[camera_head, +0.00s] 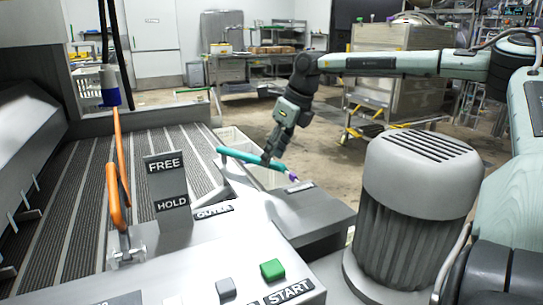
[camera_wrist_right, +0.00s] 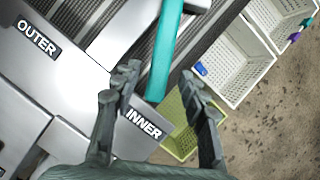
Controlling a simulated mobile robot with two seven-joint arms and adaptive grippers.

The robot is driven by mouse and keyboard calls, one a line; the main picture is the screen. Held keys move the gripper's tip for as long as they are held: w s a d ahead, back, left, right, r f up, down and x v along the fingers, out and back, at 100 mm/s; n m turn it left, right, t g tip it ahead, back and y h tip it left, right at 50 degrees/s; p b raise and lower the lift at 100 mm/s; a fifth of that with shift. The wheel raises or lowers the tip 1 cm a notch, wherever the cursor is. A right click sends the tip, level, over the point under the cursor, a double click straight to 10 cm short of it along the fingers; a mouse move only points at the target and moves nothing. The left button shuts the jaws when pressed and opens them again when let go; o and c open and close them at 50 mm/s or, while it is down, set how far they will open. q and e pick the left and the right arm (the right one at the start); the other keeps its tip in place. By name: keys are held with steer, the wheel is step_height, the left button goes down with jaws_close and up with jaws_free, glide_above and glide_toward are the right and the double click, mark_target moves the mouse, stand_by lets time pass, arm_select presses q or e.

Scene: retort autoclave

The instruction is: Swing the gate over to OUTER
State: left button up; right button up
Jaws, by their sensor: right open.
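The gate shows as a teal bar (camera_head: 245,157) with a purple tip, reaching over the conveyor's near right edge. In the right wrist view the teal bar (camera_wrist_right: 164,50) ends close to the INNER label (camera_wrist_right: 143,123), away from the OUTER label (camera_wrist_right: 37,40). The OUTER label also shows in the head view (camera_head: 213,211). My right gripper (camera_head: 270,158) is at the bar, pointing down. In its wrist view the open fingers (camera_wrist_right: 158,76) stand on either side of the bar's end; I cannot tell whether they touch it. My left gripper is out of view.
An orange lever (camera_head: 117,180) stands by the FREE/HOLD sign (camera_head: 167,185). A green START button (camera_head: 272,269) is on the near panel. A large grey motor (camera_head: 415,190) stands at right. White crates (camera_wrist_right: 235,60) and a yellow-green crate (camera_wrist_right: 180,125) lie below.

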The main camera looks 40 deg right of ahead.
steer(key=shift+w+f, duration=0.25)
steer(key=shift+f, duration=0.35)
jaws_close()
